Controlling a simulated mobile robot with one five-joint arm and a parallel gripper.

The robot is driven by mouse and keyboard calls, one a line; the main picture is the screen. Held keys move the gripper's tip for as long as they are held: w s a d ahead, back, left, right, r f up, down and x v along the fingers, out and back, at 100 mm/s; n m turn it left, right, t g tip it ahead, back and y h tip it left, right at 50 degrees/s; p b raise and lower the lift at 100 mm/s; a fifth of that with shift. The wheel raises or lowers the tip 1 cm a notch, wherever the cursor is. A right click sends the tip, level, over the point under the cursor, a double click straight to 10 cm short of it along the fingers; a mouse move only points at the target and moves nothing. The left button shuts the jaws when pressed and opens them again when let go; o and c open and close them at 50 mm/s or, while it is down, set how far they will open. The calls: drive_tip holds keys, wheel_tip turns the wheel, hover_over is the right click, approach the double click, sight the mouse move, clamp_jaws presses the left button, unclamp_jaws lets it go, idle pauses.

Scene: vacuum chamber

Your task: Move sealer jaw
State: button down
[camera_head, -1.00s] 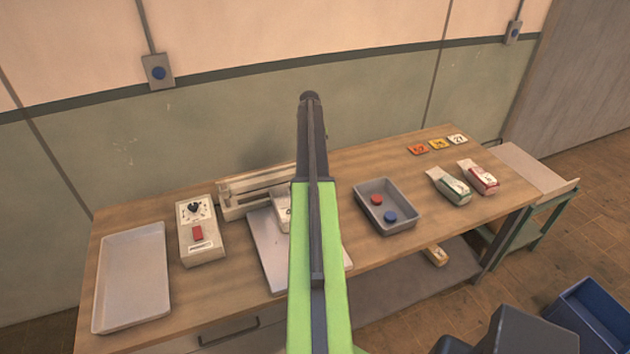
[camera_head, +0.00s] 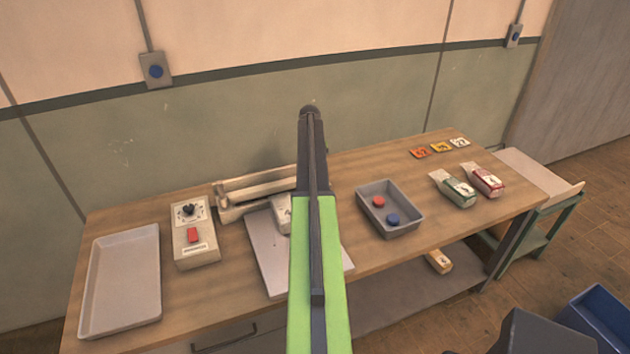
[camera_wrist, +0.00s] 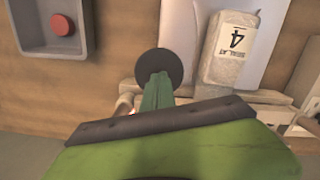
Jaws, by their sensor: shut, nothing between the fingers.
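The sealer (camera_head: 258,191) is a long beige bar-shaped device at the back of the bench, along the wall. Its jaw bar (camera_head: 262,181) runs along its length, and its right end is hidden behind my arm. Part of the sealer (camera_wrist: 266,97) shows at the right in the wrist view. My gripper (camera_wrist: 158,84) points down, shut and empty, left of the white packet. A black disc (camera_wrist: 160,64) lies at the fingertips; I cannot tell whether it is a knob or part of my gripper. Contact with the sealer cannot be made out.
A grey plate (camera_head: 265,250) holds a white packet (camera_wrist: 232,48) marked 4. A control box (camera_head: 194,235) and pale tray (camera_head: 122,282) stand left. A grey bin (camera_head: 403,192) with red and blue discs, packets (camera_head: 456,190) and number tags (camera_head: 440,147) are right.

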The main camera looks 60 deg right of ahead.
drive_tip(key=shift+s+a+r, duration=0.1)
drive_tip(key=w, duration=0.1)
drive_tip(key=w+d+p, duration=0.1)
drive_tip(key=w, duration=0.1)
drive_tip(key=shift+w+d+r+p, duration=0.1)
drive_tip(key=shift+d+r+p, duration=0.05)
drive_tip(key=shift+r+p, duration=0.2)
drive_tip(key=shift+r, duration=0.15)
wheel_tip(320, 180, up, 17)
drive_tip(key=w+p, duration=0.1)
drive_tip(key=p, duration=1.6)
drive_tip(key=shift+w+d, duration=0.2)
drive_tip(key=shift+w, duration=0.05)
